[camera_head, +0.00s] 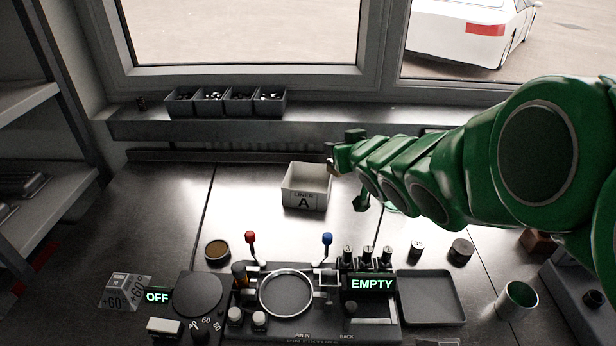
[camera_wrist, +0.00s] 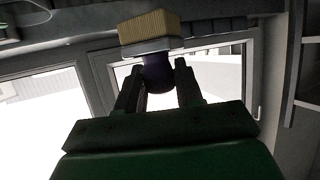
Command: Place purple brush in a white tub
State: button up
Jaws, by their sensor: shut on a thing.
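The purple brush shows in the wrist view, with a dark purple handle (camera_wrist: 157,74), a pale collar and a tan bristle block (camera_wrist: 150,27). My gripper (camera_wrist: 158,88) is shut on the handle, and the bristles stick out past the fingertips. In the head view my gripper (camera_head: 344,158) is above and beside the back right corner of the white tub (camera_head: 304,199).
Dark bins (camera_head: 226,102) stand on the ledge behind. In front of the tub is a fixture with a ring (camera_head: 287,293), a red-knobbed lever (camera_head: 251,240) and a blue-knobbed lever (camera_head: 327,241). A shallow dark tray (camera_head: 431,298) lies to the right. The bench left of the tub is clear.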

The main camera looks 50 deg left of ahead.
jog(key=shift+s+a+r+g, duration=0.15)
jog(key=shift+s+a, duration=0.1)
jog(key=shift+s, duration=0.2)
jog(key=shift+s+a+r+g, duration=0.15)
jog(key=shift+s+a, duration=0.1)
jog(key=shift+s, duration=0.2)
jog(key=shift+s+a+f, duration=0.1)
jog(key=shift+a, duration=0.05)
jog(key=w+d+x, duration=0.1)
jog(key=w+x, duration=0.1)
jog(key=x, duration=0.7)
jog(key=shift+a+f, duration=0.25)
jog(key=shift+f, duration=0.1)
jog(key=shift+w+a+f, duration=0.45)
jog(key=shift+a+f, duration=0.15)
jog(key=shift+f, duration=0.3)
jog(key=shift+w+a+f, duration=0.45)
jog(key=shift+a+f, duration=0.15)
jog(key=shift+f, duration=0.25)
jog(key=shift+w+a+f, duration=0.45)
jog(key=shift+a+f, duration=0.15)
jog(key=shift+f, duration=0.3)
jog(key=shift+w+a+f, duration=0.1)
jog(key=shift+a+f, duration=0.1)
jog(key=shift+f, duration=1.55)
jog(key=shift+f, duration=0.55)
jog(key=o, duration=1.1)
